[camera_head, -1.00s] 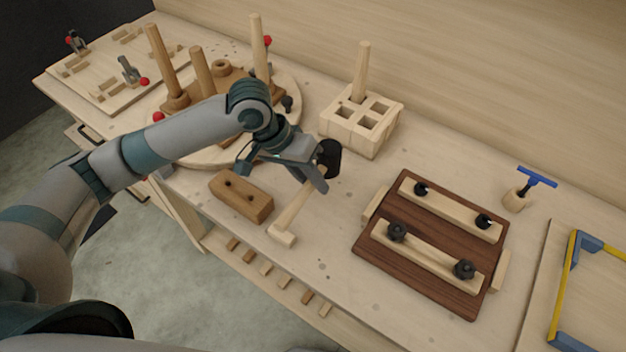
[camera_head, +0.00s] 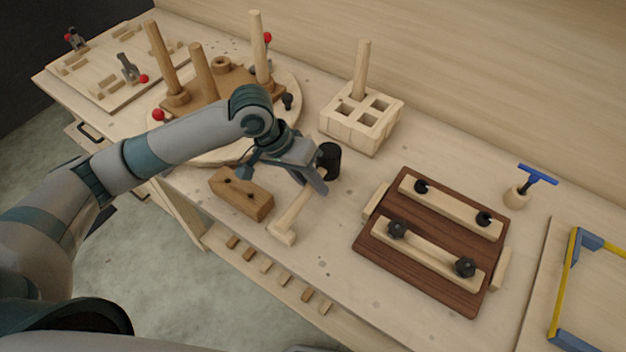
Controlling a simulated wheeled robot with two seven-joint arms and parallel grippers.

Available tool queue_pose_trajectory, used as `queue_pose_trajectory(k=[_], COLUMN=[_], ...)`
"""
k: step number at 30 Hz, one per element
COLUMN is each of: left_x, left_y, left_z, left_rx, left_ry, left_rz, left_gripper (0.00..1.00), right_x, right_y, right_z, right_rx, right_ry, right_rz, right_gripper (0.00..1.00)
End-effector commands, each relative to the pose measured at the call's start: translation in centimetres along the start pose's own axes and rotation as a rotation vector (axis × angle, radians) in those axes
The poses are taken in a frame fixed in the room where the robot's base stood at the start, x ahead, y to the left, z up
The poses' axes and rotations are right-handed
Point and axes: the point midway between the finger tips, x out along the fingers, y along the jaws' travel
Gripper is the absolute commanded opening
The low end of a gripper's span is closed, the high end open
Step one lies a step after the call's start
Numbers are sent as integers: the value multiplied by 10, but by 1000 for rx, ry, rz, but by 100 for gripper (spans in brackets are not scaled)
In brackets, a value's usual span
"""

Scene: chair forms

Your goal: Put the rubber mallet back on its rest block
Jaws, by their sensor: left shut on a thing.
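The rubber mallet has a black head (camera_head: 328,162) and a pale wooden handle (camera_head: 298,208). My left gripper (camera_head: 312,182) is shut on the mallet's handle near the head and hides part of it. The black head shows just beyond the fingers. The handle slopes down toward the front, where a small pale wooden block (camera_head: 282,234) shows at its end. I cannot tell whether the handle rests on that block or is only above it. A brown block (camera_head: 240,194) with two dark spots on top lies left of the handle. My right gripper is not in view.
A pale holder block (camera_head: 362,128) with square holes stands behind the mallet. A dark board (camera_head: 425,265) with clamped strips lies to the right. A round board with pegs (camera_head: 258,50) is behind my arm. The bench's front edge is close to the pale block.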

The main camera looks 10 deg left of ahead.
Motion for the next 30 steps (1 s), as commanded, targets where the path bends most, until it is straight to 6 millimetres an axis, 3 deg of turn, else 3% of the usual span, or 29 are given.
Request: queue_pose_trajectory(k=[30], left_x=[24], left_y=[-10], left_z=[5], left_rx=[1], left_ry=[3], left_rz=[1], left_gripper=[0], right_x=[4], right_y=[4], right_z=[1], right_rx=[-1], right_ry=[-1], right_rz=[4], right_gripper=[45])
